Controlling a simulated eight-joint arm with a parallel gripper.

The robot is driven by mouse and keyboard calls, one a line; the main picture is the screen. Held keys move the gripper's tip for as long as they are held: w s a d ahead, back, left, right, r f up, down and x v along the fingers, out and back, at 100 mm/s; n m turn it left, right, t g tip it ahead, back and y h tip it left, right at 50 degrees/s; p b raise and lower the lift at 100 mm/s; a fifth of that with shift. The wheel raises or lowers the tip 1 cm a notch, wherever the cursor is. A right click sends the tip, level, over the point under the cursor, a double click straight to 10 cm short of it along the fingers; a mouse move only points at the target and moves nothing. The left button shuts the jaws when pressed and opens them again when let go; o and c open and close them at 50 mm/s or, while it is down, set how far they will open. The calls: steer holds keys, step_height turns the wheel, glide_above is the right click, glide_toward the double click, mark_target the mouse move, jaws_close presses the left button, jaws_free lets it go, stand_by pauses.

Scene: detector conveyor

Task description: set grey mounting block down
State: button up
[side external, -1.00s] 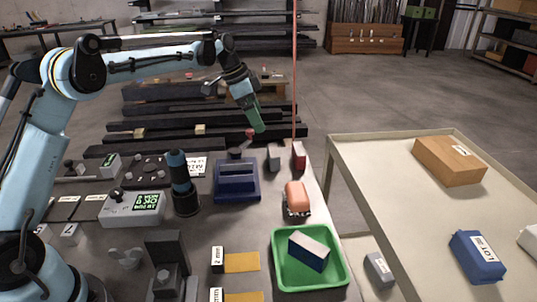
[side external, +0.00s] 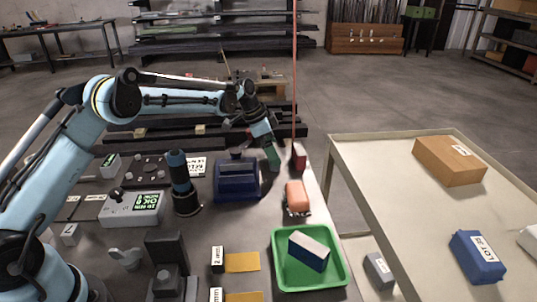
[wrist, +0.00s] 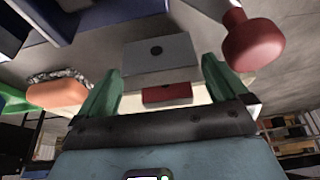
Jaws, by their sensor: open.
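The grey mounting block (wrist: 160,55), with a dark round hole in its face, shows between the two green fingertips in the wrist view. In the side view it is almost wholly hidden behind my gripper (side external: 272,160), at the bench's far right edge. My gripper is open, with a finger (wrist: 103,95) to the left of the block and a finger (wrist: 217,78) to the right. I cannot tell whether either finger touches it.
A blue fixture (side external: 237,182) is to the left, an orange-topped part (side external: 296,196) in front. A green tray (side external: 281,281) holds a blue-and-white block (side external: 308,251). A red knob (wrist: 252,42) is near the right finger.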

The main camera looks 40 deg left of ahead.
steer(key=c, duration=1.2)
